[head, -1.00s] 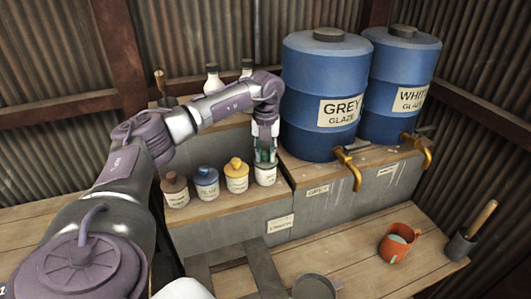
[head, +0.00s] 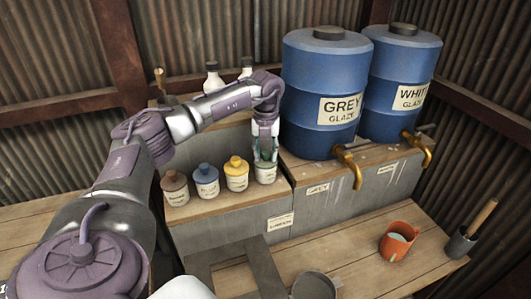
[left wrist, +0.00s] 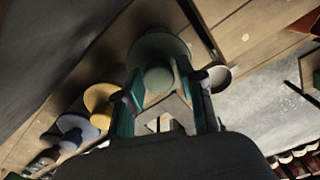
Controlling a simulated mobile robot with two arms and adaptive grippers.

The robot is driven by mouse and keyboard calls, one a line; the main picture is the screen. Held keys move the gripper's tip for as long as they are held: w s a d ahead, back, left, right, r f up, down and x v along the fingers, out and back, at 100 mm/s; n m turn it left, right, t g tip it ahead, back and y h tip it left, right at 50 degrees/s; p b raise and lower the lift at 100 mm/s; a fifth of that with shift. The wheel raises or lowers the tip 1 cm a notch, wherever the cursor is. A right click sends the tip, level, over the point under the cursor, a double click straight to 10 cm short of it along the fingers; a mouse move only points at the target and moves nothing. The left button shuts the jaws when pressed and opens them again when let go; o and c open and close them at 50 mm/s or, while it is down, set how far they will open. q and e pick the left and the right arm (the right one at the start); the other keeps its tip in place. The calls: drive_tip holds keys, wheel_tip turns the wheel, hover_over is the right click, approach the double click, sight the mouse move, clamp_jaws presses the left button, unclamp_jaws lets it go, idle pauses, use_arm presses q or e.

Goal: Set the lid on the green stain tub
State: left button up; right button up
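The green stain tub (head: 265,175) is the rightmost of the row of small tubs on the wooden ledge. Its body is pale with a label. The green lid (left wrist: 158,48), round with a knob, sits on top of the tub. My left gripper (head: 265,153) points down over the tub. In the left wrist view its fingers (left wrist: 167,98) stand apart either side of the lid's knob, with gaps visible, so it is open. The lid's seating all round the rim is partly hidden by the fingers. My right gripper is not in view.
Yellow (head: 236,176), blue (head: 206,182) and brown (head: 174,190) lidded tubs stand left of it. The grey glaze barrel (head: 322,100) rises close on the right. An orange mug (head: 397,243) and a tool holder (head: 460,246) stand on the lower bench, with clear boards between.

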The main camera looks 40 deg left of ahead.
sight(266, 152)
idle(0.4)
use_arm(q)
drive_tip(key=o, duration=0.6)
drive_tip(key=shift+c, duration=0.2)
wheel_tip(266, 152, up, 12)
drive_tip(key=shift+f, duration=0.1)
idle(0.5)
